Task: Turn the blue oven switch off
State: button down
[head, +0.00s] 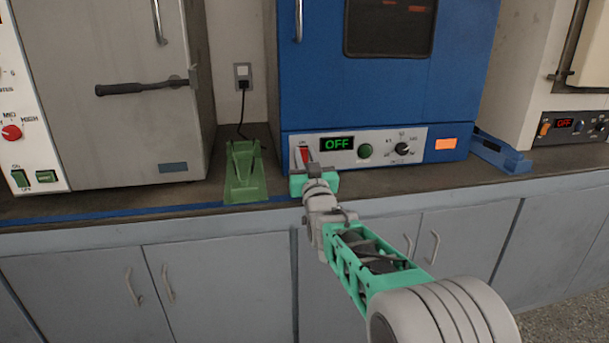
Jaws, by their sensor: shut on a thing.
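The blue oven (388,85) stands on the counter in the middle of the head view. Its white control panel (426,133) has a display (337,143) that reads OFF in green. The red switch (304,153) is at the panel's left end, under a small label. My gripper (305,168) is right at this switch, coming from the front and below, and is shut on it. The fingertips and the lower part of the switch are partly hidden by the gripper body.
A green holder (244,175) stands just left of my gripper, and a blue one (500,152) lies right of the oven. A grey oven (105,90) is at left, a white one (570,122) at right. A green knob (365,151) and black dial (402,149) are on the panel.

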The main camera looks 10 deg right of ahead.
dwell(0.3)
jog(key=c, duration=1.2)
grip_release()
jog(key=shift+s, duration=0.1)
jog(key=v, duration=0.7)
jog(key=shift+p, duration=0.4)
jog(key=shift+s+f, duration=0.25)
jog(key=shift+f, duration=0.05)
